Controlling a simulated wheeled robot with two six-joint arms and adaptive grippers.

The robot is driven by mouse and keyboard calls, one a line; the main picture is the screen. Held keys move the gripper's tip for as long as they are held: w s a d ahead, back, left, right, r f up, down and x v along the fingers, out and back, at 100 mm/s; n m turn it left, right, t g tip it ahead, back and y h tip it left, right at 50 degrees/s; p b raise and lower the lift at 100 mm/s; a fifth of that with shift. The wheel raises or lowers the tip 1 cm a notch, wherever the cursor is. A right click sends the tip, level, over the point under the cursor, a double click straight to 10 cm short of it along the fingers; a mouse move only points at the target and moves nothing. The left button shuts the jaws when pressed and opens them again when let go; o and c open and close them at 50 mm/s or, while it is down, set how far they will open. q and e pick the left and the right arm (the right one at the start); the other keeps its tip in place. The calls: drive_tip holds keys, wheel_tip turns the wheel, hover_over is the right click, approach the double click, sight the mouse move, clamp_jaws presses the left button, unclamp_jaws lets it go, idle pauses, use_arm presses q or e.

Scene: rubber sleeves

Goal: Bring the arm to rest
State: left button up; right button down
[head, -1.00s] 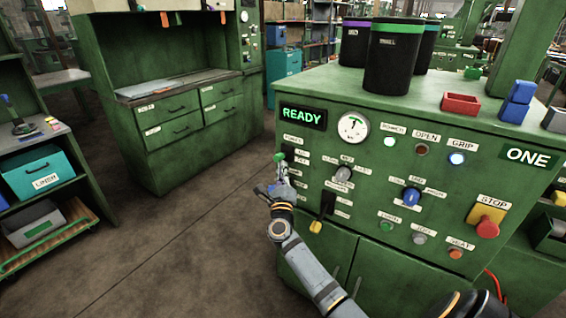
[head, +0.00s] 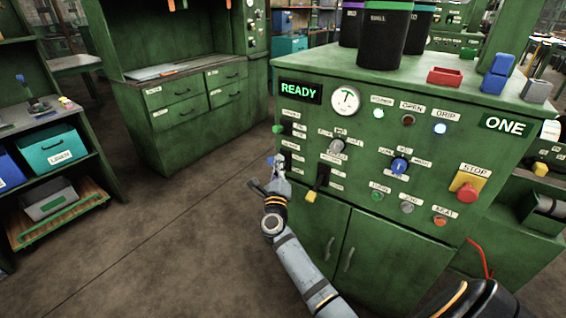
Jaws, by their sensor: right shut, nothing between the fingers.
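My right gripper (head: 276,166) is shut and empty. It is in front of the left edge of the green machine's control panel (head: 330,215), below the green-tipped lever (head: 278,129) and apart from it in the picture. Whether it touches the panel cannot be told. My right arm reaches up to it from the bottom of the view. The lit display (head: 299,91) reads READY. A black lever with a yellow tip (head: 311,196) is just right of the gripper. My left gripper is not in view.
A red stop button (head: 467,192) on a yellow plate and several knobs sit on the panel. Open floor (head: 170,235) lies left, before a green drawer cabinet (head: 180,115).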

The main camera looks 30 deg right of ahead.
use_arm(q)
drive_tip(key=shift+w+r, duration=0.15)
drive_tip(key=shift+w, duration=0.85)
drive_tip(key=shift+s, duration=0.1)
